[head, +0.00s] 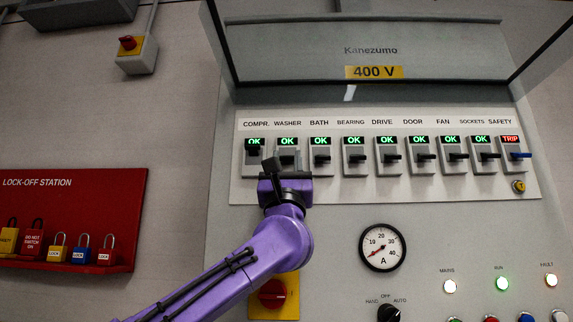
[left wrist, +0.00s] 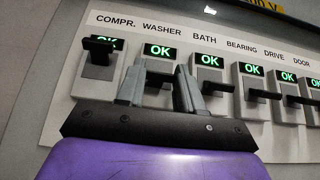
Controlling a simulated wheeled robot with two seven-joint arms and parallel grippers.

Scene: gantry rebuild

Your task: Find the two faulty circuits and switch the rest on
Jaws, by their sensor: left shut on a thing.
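A row of breakers sits on the white panel strip (head: 375,188). My left gripper (head: 287,160) is at the WASHER breaker, shut on its switch; the fingers largely hide the lever. In the left wrist view the two fingers (left wrist: 160,90) stand either side of that switch, below its green OK sign (left wrist: 159,51). The COMPR. lever (left wrist: 98,45) is up, partly covering its OK sign. The BATH lever (head: 322,158) and those to its right sit lower, under green OK signs. The SAFETY breaker shows a red TRIP sign (head: 510,138) and has a blue lever (head: 515,155). My right gripper is not in view.
A raised clear cover (head: 365,50) hangs above the row. Below are an ammeter (head: 382,247) with its needle at the low end, lamps and a HAND/OFF/AUTO knob (head: 389,313). A red lock-off station (head: 90,190) with several padlocks is on the left wall.

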